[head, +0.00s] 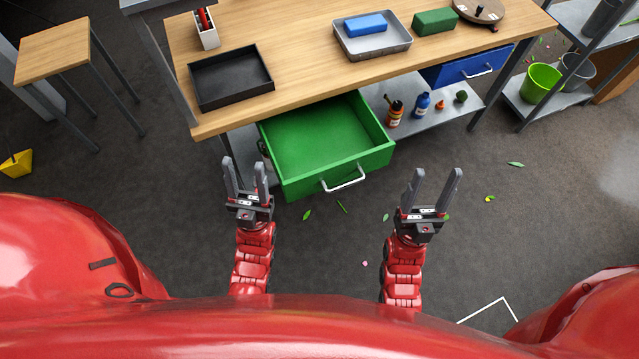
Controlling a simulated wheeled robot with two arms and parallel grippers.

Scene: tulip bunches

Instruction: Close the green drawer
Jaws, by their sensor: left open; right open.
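The green drawer (318,140) is pulled well out from under the wooden workbench, and its inside looks empty. Its silver handle (344,180) is on the front face, toward me. My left gripper (245,172) is open and empty, just left of the drawer's front left corner in the picture. My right gripper (434,183) is open and empty, to the right of the drawer front and apart from it. Neither gripper is on the handle.
The workbench (300,75) carries a black tray (230,77), a grey tray (372,47) with a blue block and a green block (435,20). A blue drawer (467,66) is at the right. Bottles (422,104) stand on the lower shelf. The floor before the drawer is mostly clear, with scattered leaves.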

